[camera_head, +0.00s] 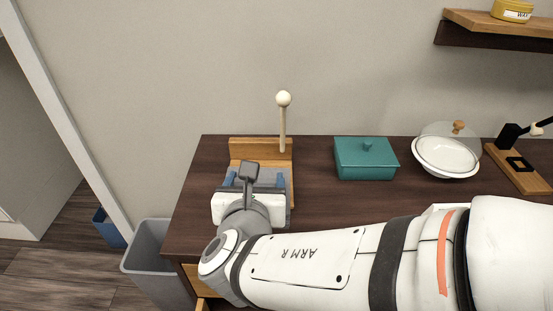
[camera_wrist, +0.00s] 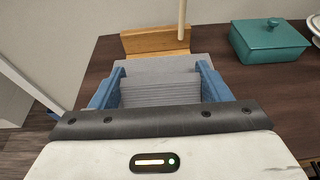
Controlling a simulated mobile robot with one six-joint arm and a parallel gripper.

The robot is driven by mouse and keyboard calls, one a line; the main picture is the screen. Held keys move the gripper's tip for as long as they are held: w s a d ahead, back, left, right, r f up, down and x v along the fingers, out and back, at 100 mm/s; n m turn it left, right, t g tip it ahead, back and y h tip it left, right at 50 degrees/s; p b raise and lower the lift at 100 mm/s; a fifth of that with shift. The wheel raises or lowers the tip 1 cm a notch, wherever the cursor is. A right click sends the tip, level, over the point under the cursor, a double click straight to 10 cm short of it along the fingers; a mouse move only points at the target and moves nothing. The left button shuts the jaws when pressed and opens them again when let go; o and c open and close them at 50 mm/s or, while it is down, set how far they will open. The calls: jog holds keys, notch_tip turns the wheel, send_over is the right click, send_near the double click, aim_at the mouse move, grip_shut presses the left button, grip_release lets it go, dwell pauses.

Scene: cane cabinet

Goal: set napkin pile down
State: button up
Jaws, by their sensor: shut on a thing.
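The napkin pile (camera_wrist: 160,92) is a stack of thin grey layers. In the wrist view it sits between the two blue fingers of my gripper (camera_wrist: 161,72), which is shut on it from both sides. The wooden napkin holder (camera_wrist: 155,41) has a low back wall just beyond the pile. In the head view the holder (camera_head: 260,148) stands at the table's left end, with a pale post and ball rising from it. My gripper (camera_head: 256,180) is over the holder, and my wrist hides much of the pile. I cannot tell whether the pile touches the holder's base.
A teal lidded box (camera_head: 366,160) stands right of the holder on the dark table (camera_head: 315,165). Farther right are a white bowl with a glass lid (camera_head: 446,157) and a wooden stand (camera_head: 517,168). A grey bin (camera_head: 150,262) stands on the floor at the left.

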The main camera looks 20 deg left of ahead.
jog(key=shift+w+a+f, duration=0.15)
jog(key=shift+a+f, duration=0.15)
jog(key=shift+a, duration=0.05)
jog(key=shift+y, duration=0.3)
jog(key=x, duration=0.4)
jog(key=f+b+x, duration=0.1)
jog(key=x, duration=0.3)
jog(key=f+b+x, duration=0.1)
jog(key=x, duration=0.2)
jog(key=shift+w+f, duration=0.1)
jog(key=shift+f, duration=0.05)
jog(key=shift+w+a+f+b, duration=0.2)
jog(key=shift+w+f, duration=0.35)
jog(key=shift+w+a+f+b, duration=0.2)
jog(key=shift+w+f, duration=0.3)
jog(key=shift+w, duration=0.1)
jog(key=shift+r, duration=0.1)
jog(key=shift+f, duration=0.2)
jog(key=o, duration=1.1)
